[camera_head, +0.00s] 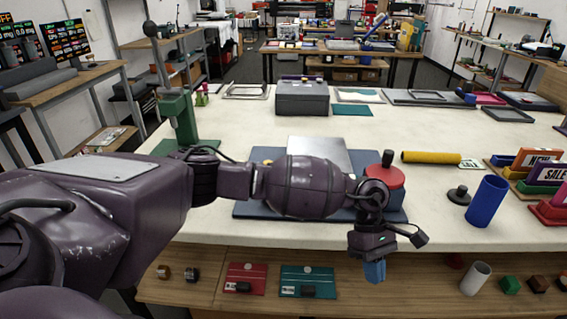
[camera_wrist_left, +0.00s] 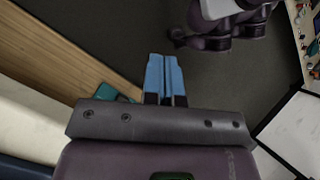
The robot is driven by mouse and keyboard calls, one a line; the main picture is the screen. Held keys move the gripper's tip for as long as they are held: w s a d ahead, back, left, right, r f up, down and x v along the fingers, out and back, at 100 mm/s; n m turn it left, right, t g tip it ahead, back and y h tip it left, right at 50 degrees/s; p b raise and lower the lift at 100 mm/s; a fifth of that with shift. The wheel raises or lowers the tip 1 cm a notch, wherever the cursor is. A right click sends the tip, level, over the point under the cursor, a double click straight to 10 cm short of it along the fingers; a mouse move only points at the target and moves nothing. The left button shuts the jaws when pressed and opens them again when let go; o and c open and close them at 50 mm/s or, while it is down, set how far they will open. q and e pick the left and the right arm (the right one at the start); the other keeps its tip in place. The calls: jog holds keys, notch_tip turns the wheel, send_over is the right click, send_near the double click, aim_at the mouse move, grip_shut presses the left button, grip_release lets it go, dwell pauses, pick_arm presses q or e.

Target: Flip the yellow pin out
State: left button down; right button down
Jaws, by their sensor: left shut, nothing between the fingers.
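I cannot make out a yellow pin in either view; my left arm covers part of the blue base (camera_head: 245,211) and what stands on it. A grey plate (camera_head: 318,150) and a red round part (camera_head: 385,178) with a black knob show on this base, behind the arm. My left gripper (camera_head: 374,271) has blue fingertips, points down in front of the table edge and is apart from the base. In the left wrist view its fingers (camera_wrist_left: 165,78) are together with nothing between them, over the grey floor. My right gripper is not in view.
A green press (camera_head: 184,120) stands at the left and a grey box (camera_head: 302,98) behind. A lower wooden shelf (camera_head: 390,290) holds small parts. The white tabletop's middle back is mostly clear.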

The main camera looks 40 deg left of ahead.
pick_arm(q)
jog(key=w+a+r+y, duration=0.2)
jog(key=a, duration=0.1)
jog(key=w+a+r+m+t+y, duration=0.1)
jog(key=w+a+r+y, duration=0.1)
jog(key=w+a, duration=0.1)
jog(key=w+a+r+m+t+y, duration=0.1)
jog(key=w+a+r+y, duration=0.1)
jog(key=a, duration=0.3)
jog(key=shift+w+r, duration=0.2)
jog(key=shift+w, duration=0.35)
jog(key=w+a+r+t+y, duration=0.1)
jog(key=w+a+r+y, duration=0.1)
jog(key=a+r, duration=0.3)
jog(key=w+a+r+y, duration=0.3)
jog(key=a+r+y, duration=0.1)
jog(key=r, duration=0.3)
jog(key=shift+w+a+m+t, duration=0.25)
jog(key=shift+a+m+t, duration=0.15)
jog(key=shift+a, duration=0.3)
